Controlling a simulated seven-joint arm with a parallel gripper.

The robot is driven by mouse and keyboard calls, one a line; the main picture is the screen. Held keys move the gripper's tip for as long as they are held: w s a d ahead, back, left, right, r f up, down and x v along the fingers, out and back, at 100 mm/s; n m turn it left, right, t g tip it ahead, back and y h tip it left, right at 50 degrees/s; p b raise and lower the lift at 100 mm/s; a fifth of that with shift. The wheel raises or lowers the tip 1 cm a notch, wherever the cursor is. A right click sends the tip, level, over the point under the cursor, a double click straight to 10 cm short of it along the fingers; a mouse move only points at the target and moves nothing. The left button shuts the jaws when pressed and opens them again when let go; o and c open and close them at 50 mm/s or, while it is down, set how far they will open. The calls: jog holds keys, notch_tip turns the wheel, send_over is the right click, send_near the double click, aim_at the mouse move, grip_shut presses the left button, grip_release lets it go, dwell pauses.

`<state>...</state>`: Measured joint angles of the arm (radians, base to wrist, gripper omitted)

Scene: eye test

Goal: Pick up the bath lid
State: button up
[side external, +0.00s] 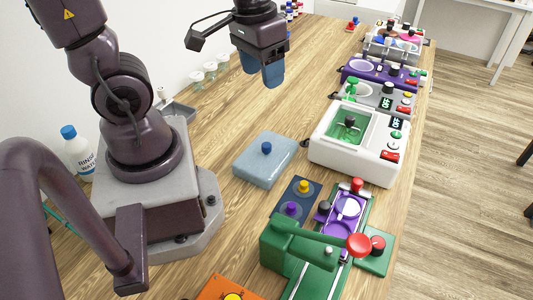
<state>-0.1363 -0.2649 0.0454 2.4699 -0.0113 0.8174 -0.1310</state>
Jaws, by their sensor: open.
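A pale blue-grey rectangular slab with a dark blue knob on top, which looks like the bath lid (262,170), lies flat on the wooden table near the middle of the side external view. A white bath unit (340,159) with a green-lined open basin stands to its right. A black knob or stirrer shows in that basin. My gripper (263,78) hangs above the table, beyond the lid in the picture and well clear of it. Its blue fingers point down, apart and empty. Nothing hides the knob.
Other bench units, grey (384,97) and purple (372,71), stand behind the bath unit. A dark pad (296,188) with yellow and purple knobs and a green press (292,247) with a red-ended lever lie nearer. Small cups (210,70) line the wall. The table beyond the lid is clear.

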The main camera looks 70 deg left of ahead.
aim_at(267, 144)
jog(key=a+f+n, duration=0.1)
jog(key=f+n, duration=0.2)
jog(key=f, duration=0.4)
jog(key=w+a+f+n+g, duration=0.1)
jog(key=a+f+n, duration=0.1)
jog(key=f, duration=0.6)
jog(key=w+a+f+n, duration=0.1)
jog(key=a+f+n, duration=0.1)
jog(key=f+n, duration=0.3)
notch_tip(267, 144, down, 3)
jog(key=shift+w+r, duration=0.1)
jog(key=shift+w, duration=0.05)
jog(key=shift+c, duration=0.3)
jog(key=c, duration=1)
